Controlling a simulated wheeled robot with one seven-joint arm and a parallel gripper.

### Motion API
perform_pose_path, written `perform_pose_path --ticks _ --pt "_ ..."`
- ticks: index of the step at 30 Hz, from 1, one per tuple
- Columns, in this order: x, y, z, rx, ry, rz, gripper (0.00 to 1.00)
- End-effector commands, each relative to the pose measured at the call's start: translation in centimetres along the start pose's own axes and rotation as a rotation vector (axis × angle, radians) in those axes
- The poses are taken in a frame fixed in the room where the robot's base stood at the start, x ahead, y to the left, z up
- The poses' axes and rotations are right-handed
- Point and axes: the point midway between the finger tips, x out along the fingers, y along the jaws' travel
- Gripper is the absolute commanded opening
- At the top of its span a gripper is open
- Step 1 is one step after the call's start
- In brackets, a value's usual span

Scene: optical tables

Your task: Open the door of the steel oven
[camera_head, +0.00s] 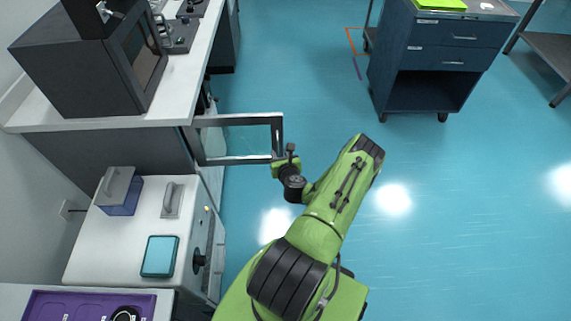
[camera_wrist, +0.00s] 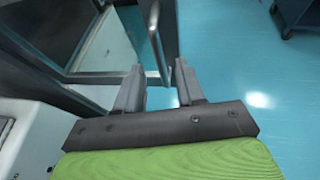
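The steel oven (camera_head: 112,238) is the pale box at the lower left in the head view, with a dark knob on its front. Its framed glass door (camera_head: 240,160) stands swung out from the front, roughly square to it. The door also fills the upper left of the wrist view (camera_wrist: 72,66). My gripper (camera_head: 284,162) is at the door's outer end. In the wrist view my gripper (camera_wrist: 158,80) has its fingers apart, with the door's bar handle (camera_wrist: 158,48) running between them. Contact with the handle cannot be told. The oven's inside is hidden.
A dark box-shaped appliance (camera_head: 82,68) sits on the white counter (camera_head: 188,88) behind the oven. A blue box (camera_head: 122,200) and a teal case (camera_head: 160,256) lie on the oven top. A blue drawer cart (camera_head: 440,50) stands far right. The floor between is clear.

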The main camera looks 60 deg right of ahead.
Motion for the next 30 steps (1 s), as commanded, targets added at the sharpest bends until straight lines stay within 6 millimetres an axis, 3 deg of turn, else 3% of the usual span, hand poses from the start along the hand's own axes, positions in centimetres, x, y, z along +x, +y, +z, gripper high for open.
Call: perform_pose_path --ticks 9,15,30 --pt "-6.8 -0.1 0.1 0.018 0.009 -0.004 0.38" --pt "-10.1 -0.2 0.2 0.01 0.003 -0.005 0.38" --pt "-10.8 -0.1 0.1 -0.001 -0.002 -0.002 0.38"
